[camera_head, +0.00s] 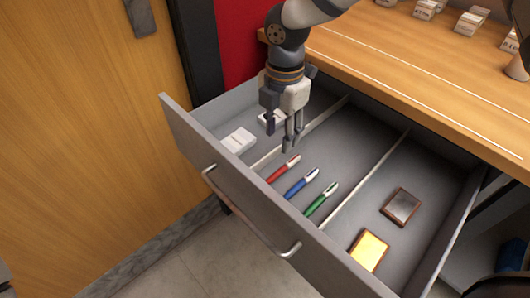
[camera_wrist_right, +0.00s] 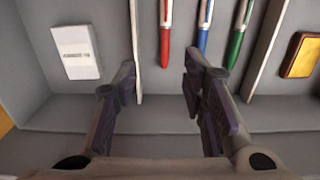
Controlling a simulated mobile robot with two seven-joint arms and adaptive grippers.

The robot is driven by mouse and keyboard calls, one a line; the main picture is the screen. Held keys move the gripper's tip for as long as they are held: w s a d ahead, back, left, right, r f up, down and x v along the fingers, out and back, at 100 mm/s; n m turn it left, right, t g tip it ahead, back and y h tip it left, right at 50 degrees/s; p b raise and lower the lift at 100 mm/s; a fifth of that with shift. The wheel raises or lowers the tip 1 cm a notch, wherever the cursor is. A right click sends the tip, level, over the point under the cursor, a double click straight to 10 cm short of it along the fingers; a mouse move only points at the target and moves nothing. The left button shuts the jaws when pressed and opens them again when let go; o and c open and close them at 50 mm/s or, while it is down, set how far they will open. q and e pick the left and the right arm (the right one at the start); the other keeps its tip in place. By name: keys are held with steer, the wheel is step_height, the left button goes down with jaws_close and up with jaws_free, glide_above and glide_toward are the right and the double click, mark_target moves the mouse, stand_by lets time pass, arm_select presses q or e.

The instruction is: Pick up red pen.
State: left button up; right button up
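The red pen (camera_head: 282,170) lies in the middle compartment of the open grey drawer (camera_head: 227,185), leftmost of three pens, beside a thin divider. It also shows in the right wrist view (camera_wrist_right: 166,35), ahead of the fingertips and lined up with the gap between them. My right gripper (camera_head: 280,137) reaches down over the drawer, behind the red pen in the head view and apart from it. It is open and empty, its two fingers spread in the wrist view (camera_wrist_right: 160,80). My left gripper is in neither view.
A blue pen (camera_head: 302,183) and a green pen (camera_head: 321,199) lie right of the red one. White boxes (camera_head: 238,140) sit in the left compartment. A gold block (camera_head: 369,250) and a dark block (camera_head: 401,207) lie in the right one. A wooden tabletop (camera_head: 420,75) overhangs the drawer's back.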

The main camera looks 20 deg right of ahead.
mark_target(281, 169)
steer(key=f, duration=0.7)
steer(key=f+b, duration=0.1)
steer(key=f, duration=0.3)
steer(key=shift+s+d+f, duration=0.15)
steer(key=shift+s+d, duration=0.15)
steer(key=shift+s, duration=0.1)
jaws_close()
